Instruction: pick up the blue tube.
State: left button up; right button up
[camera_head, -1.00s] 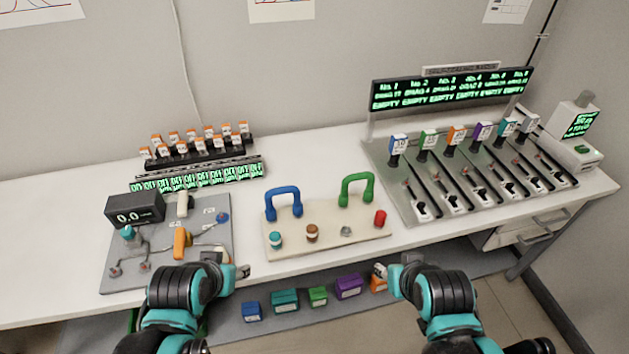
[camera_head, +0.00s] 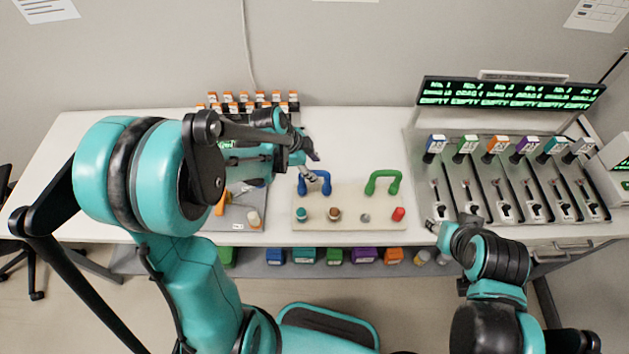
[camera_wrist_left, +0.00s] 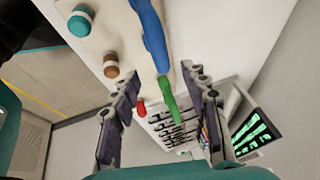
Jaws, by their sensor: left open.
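The blue tube (camera_head: 327,182) is an upside-down U standing on a cream board (camera_head: 350,219). My left gripper (camera_head: 311,166) is open and close above its left part in the head view. The left wrist view shows the blue tube (camera_wrist_left: 150,35) running from the top edge to between the open fingers (camera_wrist_left: 160,90); I cannot tell whether they touch it. Part of the tube is hidden by my gripper in the head view. My right gripper (camera_head: 437,226) is at the table's front edge, right of the board, and its jaws are too small to judge.
A green U-shaped tube (camera_head: 383,182) stands right of the blue one. Teal (camera_head: 301,214), brown (camera_head: 334,214) and red (camera_head: 398,214) knobs sit along the board's front. A slotted classifier panel (camera_head: 510,185) is at right. Orange-capped bottles (camera_head: 262,104) stand behind my left arm.

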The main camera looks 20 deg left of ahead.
aim_at(318, 172)
pick_arm(q)
jog(key=x, duration=0.2)
jog(key=b+x, duration=0.1)
jog(key=x, duration=0.3)
jog(key=shift+w+a+b, duration=0.1)
jog(key=shift+a+b, duration=0.15)
jog(key=shift+b, duration=0.1)
grip_shut()
